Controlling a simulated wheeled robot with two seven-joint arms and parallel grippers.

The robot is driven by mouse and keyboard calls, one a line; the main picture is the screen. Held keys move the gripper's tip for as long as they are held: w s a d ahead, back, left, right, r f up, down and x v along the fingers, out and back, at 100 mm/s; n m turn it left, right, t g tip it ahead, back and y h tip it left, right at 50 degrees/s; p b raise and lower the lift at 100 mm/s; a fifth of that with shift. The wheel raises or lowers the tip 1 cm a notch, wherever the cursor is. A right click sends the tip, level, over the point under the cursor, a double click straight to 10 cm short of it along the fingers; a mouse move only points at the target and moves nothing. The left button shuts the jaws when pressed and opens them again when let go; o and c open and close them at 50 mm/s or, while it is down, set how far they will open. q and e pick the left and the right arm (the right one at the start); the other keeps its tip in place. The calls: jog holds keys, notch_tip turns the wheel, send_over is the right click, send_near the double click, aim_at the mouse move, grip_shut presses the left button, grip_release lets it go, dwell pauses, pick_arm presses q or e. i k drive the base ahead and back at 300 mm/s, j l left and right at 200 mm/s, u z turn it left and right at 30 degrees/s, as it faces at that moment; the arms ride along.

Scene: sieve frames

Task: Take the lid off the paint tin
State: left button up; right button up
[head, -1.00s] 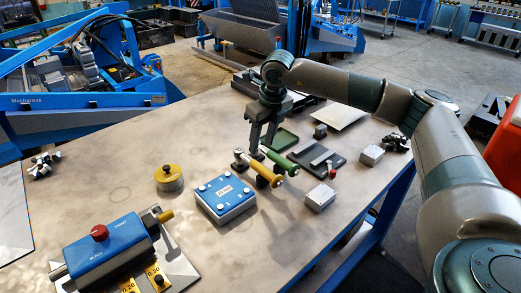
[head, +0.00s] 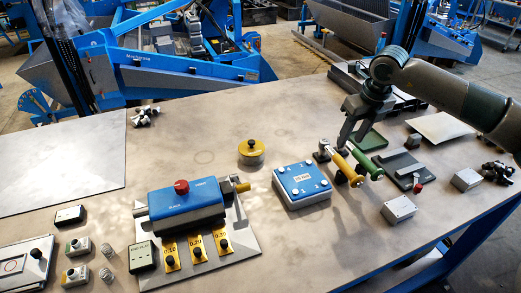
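A round yellow tin (head: 251,155) with a black knob (head: 251,143) on top stands upright near the middle of the table. It looks most like the paint tin, and its top is on. My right gripper (head: 350,140) is to the right of it, well apart. It points down at the green-handled tool (head: 367,165) and the yellow-handled tool (head: 342,167). Its two fingers are spread with a gap between them, and I see nothing held. Whether a fingertip touches a tool is unclear. My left gripper is not in view.
A blue-topped box (head: 303,183) with buttons stands just right of the tin. A larger blue device (head: 187,208) with a red knob is at the front left. A dark tray (head: 403,169) and small metal blocks lie at right.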

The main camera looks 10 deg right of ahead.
aim_at(249, 148)
jog(key=l+u, duration=0.25)
jog(key=u, duration=0.15)
jog(key=l+u, duration=0.35)
jog(key=k+j, duration=0.05)
jog(key=j, duration=0.05)
